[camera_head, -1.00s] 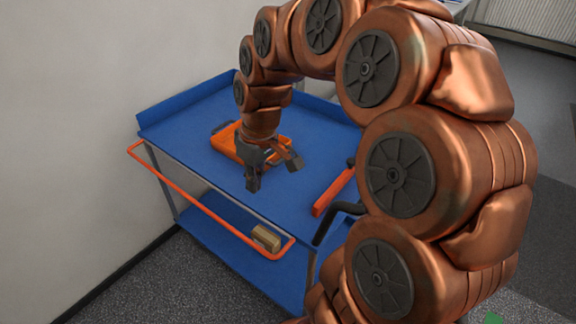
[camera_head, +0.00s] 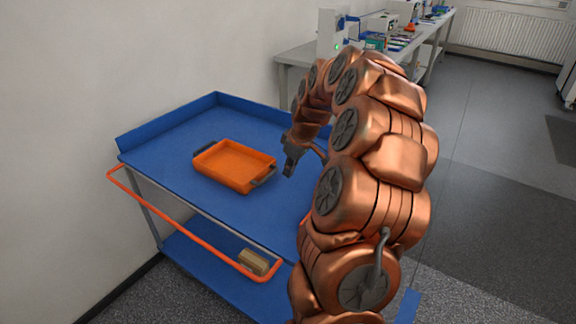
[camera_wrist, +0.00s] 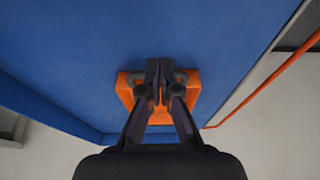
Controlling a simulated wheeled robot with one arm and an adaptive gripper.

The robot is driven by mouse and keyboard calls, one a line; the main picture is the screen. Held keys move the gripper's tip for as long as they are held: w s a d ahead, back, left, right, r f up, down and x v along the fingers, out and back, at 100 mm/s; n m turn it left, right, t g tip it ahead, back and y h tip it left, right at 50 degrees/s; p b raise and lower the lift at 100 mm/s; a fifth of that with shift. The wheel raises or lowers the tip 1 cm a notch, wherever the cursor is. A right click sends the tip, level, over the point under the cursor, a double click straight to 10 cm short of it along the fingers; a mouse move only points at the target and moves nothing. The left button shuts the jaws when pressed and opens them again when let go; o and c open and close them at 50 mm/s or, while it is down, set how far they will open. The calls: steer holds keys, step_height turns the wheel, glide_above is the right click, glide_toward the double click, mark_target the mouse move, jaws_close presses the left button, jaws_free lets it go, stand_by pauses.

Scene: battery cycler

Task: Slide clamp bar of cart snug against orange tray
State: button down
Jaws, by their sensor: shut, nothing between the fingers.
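The orange tray (camera_head: 235,164) lies on the blue top of the cart (camera_head: 175,139), with a dark handle at each end. My gripper (camera_head: 288,170) is above the cart top, to the right of the tray in the head view. In the wrist view my gripper (camera_wrist: 158,72) has its fingers together, empty, and they cover the middle of the tray (camera_wrist: 124,92). I cannot tell the height of the fingertips above the cart. The clamp bar is not clearly visible now; my arm covers the right part of the cart top.
An orange push handle (camera_head: 185,223) runs along the cart's near side. A cardboard-coloured box (camera_head: 253,261) sits on the lower shelf. The cart stands beside a wall, and a bench (camera_head: 300,54) with equipment is behind. Open floor lies to the right.

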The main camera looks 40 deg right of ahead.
steer(key=p+x, duration=0.1)
steer(key=x, duration=0.5)
steer(key=shift+w+a+f+p, duration=0.15)
steer(key=shift+w, duration=0.35)
steer(key=shift+w+a+f+p, duration=0.15)
steer(key=shift+w, duration=0.3)
steer(key=shift+w+a, duration=0.2)
steer(key=shift+w, duration=0.85)
steer(key=shift+w, duration=0.1)
